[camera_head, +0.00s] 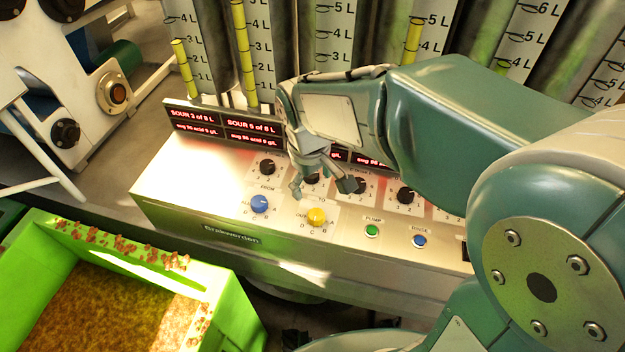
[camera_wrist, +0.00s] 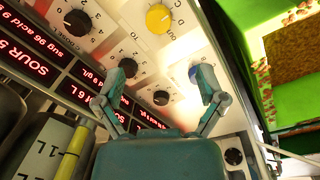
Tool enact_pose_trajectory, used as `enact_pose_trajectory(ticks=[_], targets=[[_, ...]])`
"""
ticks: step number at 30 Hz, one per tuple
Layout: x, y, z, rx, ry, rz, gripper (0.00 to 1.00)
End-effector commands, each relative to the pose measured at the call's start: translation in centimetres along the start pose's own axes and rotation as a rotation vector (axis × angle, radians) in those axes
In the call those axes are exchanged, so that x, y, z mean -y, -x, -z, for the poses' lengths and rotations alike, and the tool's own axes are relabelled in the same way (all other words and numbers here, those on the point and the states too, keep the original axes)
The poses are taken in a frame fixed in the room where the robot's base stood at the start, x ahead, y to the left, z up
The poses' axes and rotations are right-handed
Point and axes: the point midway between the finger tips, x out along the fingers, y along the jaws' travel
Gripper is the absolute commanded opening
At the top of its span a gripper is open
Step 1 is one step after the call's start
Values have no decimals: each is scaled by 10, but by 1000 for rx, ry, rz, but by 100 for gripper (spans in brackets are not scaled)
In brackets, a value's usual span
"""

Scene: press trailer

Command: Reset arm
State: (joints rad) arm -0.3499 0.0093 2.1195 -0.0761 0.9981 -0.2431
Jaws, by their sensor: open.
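My gripper (camera_head: 323,186) is open and empty in the head view, with its fingers pointing down at the control panel (camera_head: 165,190). It hangs over the row of black knobs, above and right of the yellow knob (camera_head: 316,217). In the wrist view my gripper (camera_wrist: 160,70) has its two fingers spread wide over the panel. The left fingertip overlaps a dark knob and the right one partly covers a blue control. Contact cannot be told. The blue knob (camera_head: 259,203) lies left of the gripper. My arm hides part of the panel and displays.
Red displays (camera_head: 253,129) and upright gauge tubes (camera_head: 240,50) stand behind the panel. A green pump button (camera_head: 372,231) and a blue rinse button (camera_head: 419,241) sit at right. An open green bin (camera_head: 235,315) holding brown material is at lower left.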

Motion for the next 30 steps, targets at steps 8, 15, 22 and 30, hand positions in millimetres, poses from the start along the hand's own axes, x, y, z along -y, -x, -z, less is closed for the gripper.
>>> enact_pose_trajectory(ticks=[8, 15, 22, 30], targets=[[0, 0, 0, 0, 0, 0, 90], [-6, 11, -12, -34, -46, -6, 90], [-24, 48, -64, -173, -244, -30, 90], [-30, 74, -127, -343, -481, -67, 90]])
